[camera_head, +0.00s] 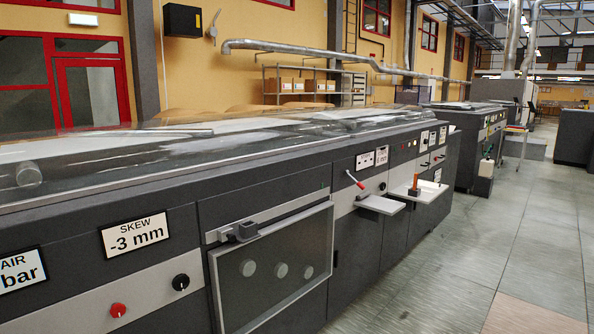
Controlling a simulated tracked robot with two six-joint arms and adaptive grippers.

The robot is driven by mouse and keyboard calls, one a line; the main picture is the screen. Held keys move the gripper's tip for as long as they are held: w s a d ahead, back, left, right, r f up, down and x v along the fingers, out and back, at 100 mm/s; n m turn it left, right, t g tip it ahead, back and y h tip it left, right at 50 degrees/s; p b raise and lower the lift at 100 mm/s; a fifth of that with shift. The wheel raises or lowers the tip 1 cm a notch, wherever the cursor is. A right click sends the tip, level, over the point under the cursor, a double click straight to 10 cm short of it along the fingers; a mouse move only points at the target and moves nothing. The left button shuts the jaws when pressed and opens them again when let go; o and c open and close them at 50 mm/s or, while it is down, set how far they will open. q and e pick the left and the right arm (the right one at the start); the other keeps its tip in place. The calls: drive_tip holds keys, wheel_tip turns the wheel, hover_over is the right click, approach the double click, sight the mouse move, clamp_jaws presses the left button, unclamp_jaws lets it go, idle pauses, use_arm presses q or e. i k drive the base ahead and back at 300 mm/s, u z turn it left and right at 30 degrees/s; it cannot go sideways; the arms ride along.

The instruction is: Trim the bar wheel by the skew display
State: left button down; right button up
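The skew display (135,234) is a white plate on the machine's front at the lower left and reads "SKEW -3 mm". Below it on a pale strip are a black knob (181,282) and a red knob (118,310). I cannot tell which part is the bar wheel. To the right is a framed dark panel (272,290) with three pale round discs in it. A dark grey block (240,231) sits at the panel's top edge. Neither of my grippers is in view.
Another display (22,270), partly cut off, reads "AIR" and "bar". The grey floor (450,270) at right is clear.

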sight(181, 281)
drive_tip(key=z, duration=0.15)
drive_tip(key=i, duration=0.9)
drive_tip(key=u, duration=0.2)
drive_tip(key=k, duration=0.85)
drive_tip(key=z, duration=0.25)
drive_tip(key=i, duration=0.85)
drive_tip(key=u, duration=0.1)
